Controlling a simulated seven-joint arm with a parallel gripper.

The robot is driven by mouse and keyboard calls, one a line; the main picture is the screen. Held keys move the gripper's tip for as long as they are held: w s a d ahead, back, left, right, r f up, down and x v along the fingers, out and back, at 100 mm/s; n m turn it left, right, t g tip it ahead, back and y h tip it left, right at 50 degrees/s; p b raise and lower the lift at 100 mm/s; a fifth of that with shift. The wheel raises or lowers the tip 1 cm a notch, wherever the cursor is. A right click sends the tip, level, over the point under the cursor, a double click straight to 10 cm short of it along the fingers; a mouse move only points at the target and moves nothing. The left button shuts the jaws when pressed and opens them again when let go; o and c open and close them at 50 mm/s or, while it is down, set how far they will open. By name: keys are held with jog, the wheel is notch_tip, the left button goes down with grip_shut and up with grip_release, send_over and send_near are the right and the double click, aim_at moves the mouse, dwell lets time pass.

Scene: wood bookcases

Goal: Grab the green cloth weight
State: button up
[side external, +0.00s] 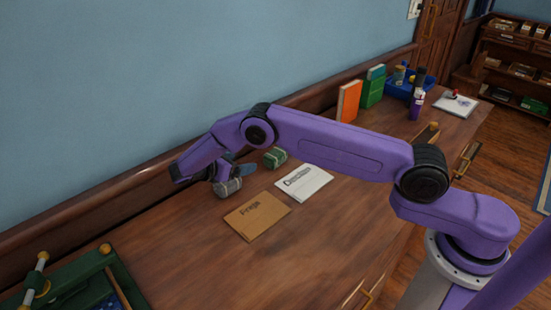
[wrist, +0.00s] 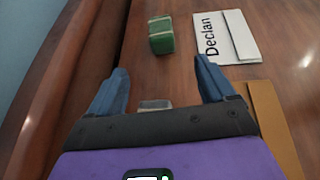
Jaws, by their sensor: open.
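The green cloth weight (side external: 275,157) lies on the wooden desktop near the wall, beside a white envelope. It also shows in the wrist view (wrist: 161,36), at the top, beyond and between my fingertips. My gripper (wrist: 160,67) is open with its two blue fingers apart, and nothing is held. In the side view my gripper (side external: 242,170) is low over the desk, just left of the green weight. A second, greyer weight (side external: 228,187) lies close by my gripper. In the wrist view a grey piece (wrist: 155,104) shows between the fingers, partly hidden by the gripper's body.
A white envelope marked Declan (side external: 303,182) and a brown envelope marked Paige (side external: 257,215) lie right of the weights. Orange (side external: 348,101) and green (side external: 371,87) books, a blue bin (side external: 398,89) and a purple bottle (side external: 416,104) stand farther back.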

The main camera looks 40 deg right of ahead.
aim_at(270, 156)
jog(key=shift+w+d+f, duration=0.1)
jog(key=shift+d+f, duration=0.35)
jog(key=x, duration=1.1)
jog(key=shift+d, duration=0.35)
jog(key=shift+s+r+x, duration=0.15)
jog(key=shift+x, duration=1.2)
jog(key=shift+s+r+x, duration=0.1)
jog(key=shift+r+x, duration=0.05)
jog(key=shift+x, duration=1.2)
jog(key=shift+w+d+r, duration=0.1)
jog(key=shift+d, duration=0.05)
jog(key=c, duration=1.5)
jog(key=shift+r, duration=0.1)
